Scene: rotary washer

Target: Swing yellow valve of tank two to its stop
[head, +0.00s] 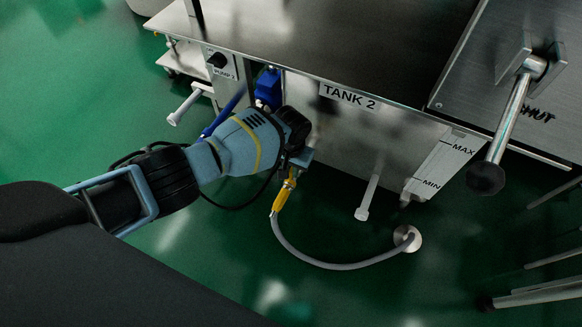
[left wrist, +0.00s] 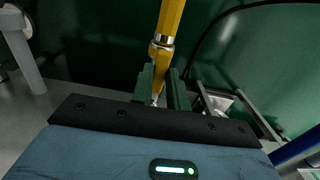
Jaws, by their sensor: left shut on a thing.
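The tank two body (head: 335,125) carries a "TANK 2" label (head: 347,96) on its upper front edge. The yellow valve part (head: 285,194) hangs low at the left of that front, with a grey hose at its lower end. My left gripper (head: 299,160) is at the top of this yellow part. The fingers hide part of the valve's joint. My right gripper is in neither view.
The grey hose (head: 335,266) curves to a round floor drain (head: 407,238). A blue pump part (head: 268,88) and a "PUMP 2" panel (head: 222,72) are left of the tank. A chrome handle with a black knob (head: 486,179) juts out at right. Green floor is open in front.

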